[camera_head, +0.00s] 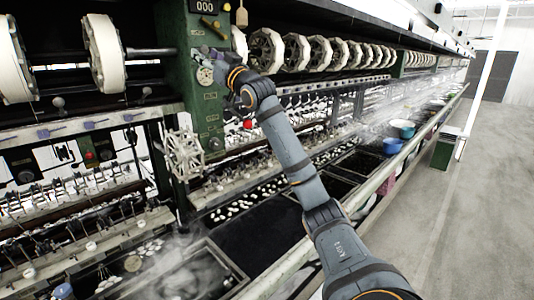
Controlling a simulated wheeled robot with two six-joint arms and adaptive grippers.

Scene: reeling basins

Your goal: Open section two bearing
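The tall green machine post (203,112) stands left of centre, with a counter reading 000 at its top. A metal shaft (152,52) runs from a white reel on the left to this post. The bearing at the shaft's end is small, and I cannot make out whether it is open or shut. My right arm reaches up from the bottom right. My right gripper (207,55) is at the upper part of the post, close to the shaft's end and above a round dial (205,76). Its fingers are too small to read. My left gripper is out of view.
White reels (104,53) hang left of the post, and a row of them (293,52) recedes to the right. Steaming basins (180,275) with white cocoons lie below. A rail (385,170), coloured bowls (402,128) and open grey floor (480,220) are at right.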

